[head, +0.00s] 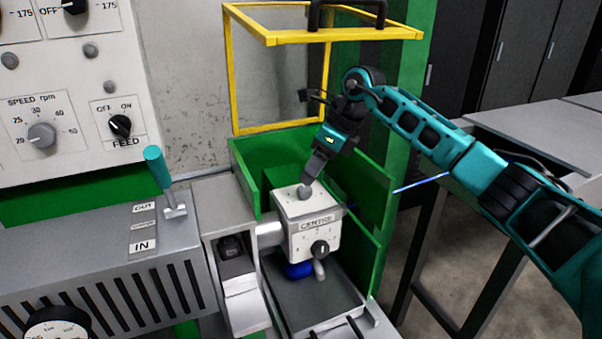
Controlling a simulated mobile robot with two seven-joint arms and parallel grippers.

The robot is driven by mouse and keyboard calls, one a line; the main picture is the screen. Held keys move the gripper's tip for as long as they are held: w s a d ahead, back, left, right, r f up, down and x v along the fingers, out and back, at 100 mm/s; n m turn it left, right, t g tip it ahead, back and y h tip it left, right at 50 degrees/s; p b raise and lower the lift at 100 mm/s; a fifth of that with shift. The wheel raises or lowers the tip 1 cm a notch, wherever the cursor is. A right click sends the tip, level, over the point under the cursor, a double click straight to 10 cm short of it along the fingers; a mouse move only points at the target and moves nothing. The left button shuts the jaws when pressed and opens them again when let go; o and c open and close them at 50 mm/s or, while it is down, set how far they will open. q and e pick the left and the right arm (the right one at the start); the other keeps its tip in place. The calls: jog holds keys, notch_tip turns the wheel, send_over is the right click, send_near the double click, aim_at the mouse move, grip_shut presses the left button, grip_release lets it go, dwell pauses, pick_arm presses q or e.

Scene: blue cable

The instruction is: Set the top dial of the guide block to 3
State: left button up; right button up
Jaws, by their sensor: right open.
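The guide block (296,236) is a pale box marked CENTRE on its front, standing inside the green machine enclosure. A grey round dial (305,193) sits on its top face. A black knob (320,249) with a small scale around it is on its front face. My right gripper (309,181) comes down from above, its fingertips at the top dial. Whether the fingers touch the dial, and the number it is set to, are too small to tell. My left gripper is not in view.
A yellow-framed guard (325,36) stands above the block. Green walls (362,190) enclose it, with a grey tray (318,300) below. A teal-handled lever (160,170) and control panel (75,90) are at left. A grey table (535,135) stands at right.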

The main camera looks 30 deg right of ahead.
aim_at(306, 188)
jog(key=shift+h, duration=0.4)
jog(key=x, duration=0.4)
jog(key=d+x, duration=0.1)
jog(key=x, duration=0.1)
jog(key=shift+w+f, duration=0.25)
jog(key=shift+w, duration=0.15)
jog(key=shift+c, duration=0.2)
jog(key=c, duration=1)
